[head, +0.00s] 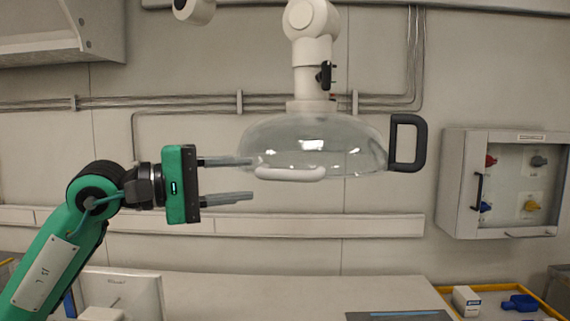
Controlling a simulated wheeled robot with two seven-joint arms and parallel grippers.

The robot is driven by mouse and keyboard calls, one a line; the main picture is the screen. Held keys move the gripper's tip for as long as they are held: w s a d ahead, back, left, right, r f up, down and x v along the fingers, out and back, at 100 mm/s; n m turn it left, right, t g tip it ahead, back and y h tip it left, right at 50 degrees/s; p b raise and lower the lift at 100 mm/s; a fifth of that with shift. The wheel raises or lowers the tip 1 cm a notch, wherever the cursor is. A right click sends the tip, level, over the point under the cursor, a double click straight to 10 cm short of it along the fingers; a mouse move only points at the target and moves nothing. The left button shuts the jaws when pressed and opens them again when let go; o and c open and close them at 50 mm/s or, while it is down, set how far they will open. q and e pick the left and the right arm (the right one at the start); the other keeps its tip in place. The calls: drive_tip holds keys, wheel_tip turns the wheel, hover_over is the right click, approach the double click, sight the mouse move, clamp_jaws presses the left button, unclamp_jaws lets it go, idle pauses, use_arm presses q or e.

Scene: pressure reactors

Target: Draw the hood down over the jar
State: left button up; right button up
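The hood (345,150) is a clear dome hanging from a white jointed arm (312,50) in the upper middle of the head view. A white bar handle (291,174) runs along its front rim, and a dark loop handle (394,143) stands at its right side. My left gripper (253,179) is open and empty, its fingers apart one above the other, pointing right. The upper fingertip overlaps the hood's left edge in the picture; contact cannot be told. The white bar's left end lies just right of the fingertips. I see no jar. My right gripper is out of view.
A wall cabinet (455,190) with coloured knobs hangs at the right. Below, the pale bench (270,292) carries a dark flat panel (400,316). A yellow-edged tray (462,288) at lower right holds a white box (466,301) and a blue scoop (520,303).

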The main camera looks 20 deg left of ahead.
sight(277, 174)
use_arm(q)
drive_tip(key=p+x, duration=0.1)
drive_tip(key=x, duration=0.2)
drive_tip(key=p+x, duration=0.1)
drive_tip(key=x, duration=0.2)
drive_tip(key=shift+w+d+r+p, duration=0.15)
drive_tip(key=shift+d+r+p, duration=0.05)
drive_tip(key=shift+d+p, duration=0.1)
drive_tip(key=shift+x, duration=0.9)
drive_tip(key=shift+a+f, duration=0.1)
drive_tip(key=shift+f, duration=0.1)
clamp_jaws()
